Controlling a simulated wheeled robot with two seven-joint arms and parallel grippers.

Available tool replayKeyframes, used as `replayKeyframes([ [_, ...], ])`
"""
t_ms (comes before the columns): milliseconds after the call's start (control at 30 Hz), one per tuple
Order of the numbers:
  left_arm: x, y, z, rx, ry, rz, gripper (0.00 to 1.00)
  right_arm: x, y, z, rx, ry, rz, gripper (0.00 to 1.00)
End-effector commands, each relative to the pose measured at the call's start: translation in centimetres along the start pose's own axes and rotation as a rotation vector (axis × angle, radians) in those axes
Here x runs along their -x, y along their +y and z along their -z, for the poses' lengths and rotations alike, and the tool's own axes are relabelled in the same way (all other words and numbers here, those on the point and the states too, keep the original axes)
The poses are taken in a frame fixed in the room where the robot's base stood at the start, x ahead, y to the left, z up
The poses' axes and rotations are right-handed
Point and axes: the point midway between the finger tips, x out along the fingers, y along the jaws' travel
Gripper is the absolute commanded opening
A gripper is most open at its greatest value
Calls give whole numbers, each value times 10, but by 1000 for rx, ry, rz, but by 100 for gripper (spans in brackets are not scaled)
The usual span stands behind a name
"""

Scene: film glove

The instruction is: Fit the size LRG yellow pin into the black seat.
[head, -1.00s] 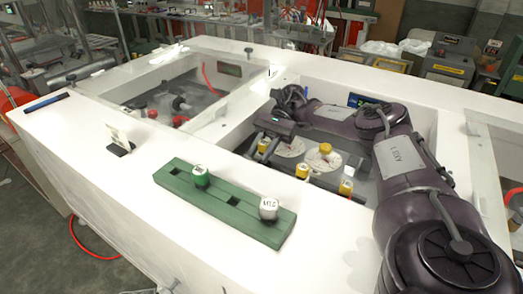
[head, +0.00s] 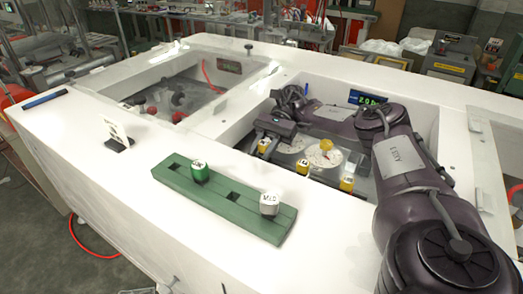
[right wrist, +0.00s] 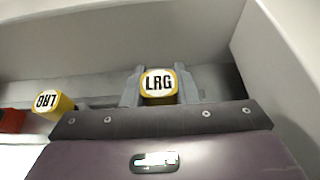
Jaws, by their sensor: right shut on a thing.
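A yellow pin with a white top marked LRG (right wrist: 158,84) sits between the two grey fingers of my right gripper (right wrist: 160,92) in the right wrist view. The gripper is shut on it. In the head view this pin (head: 264,146) is at the gripper (head: 266,142), low in the right-hand recess of the white bench. I cannot make out the black seat. My left gripper is not in view.
Recess walls (head: 418,122) surround my right arm. A small display (head: 368,99) is on the back wall.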

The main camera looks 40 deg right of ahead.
Motion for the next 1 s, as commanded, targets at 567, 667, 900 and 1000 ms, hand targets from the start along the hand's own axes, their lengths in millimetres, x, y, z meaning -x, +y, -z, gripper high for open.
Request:
replayKeyframes([
  [567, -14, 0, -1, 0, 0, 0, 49, -6, 0, 14, 0, 0, 0, 0],
  [667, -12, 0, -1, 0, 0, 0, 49, -6, 0, 13, 0, 0, 0, 38],
  [900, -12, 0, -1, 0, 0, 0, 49, -6, 0, 13, 0, 0, 0, 52],
  [1000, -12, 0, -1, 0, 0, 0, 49, -6, 0, 13, 0, 0, 0, 52],
])
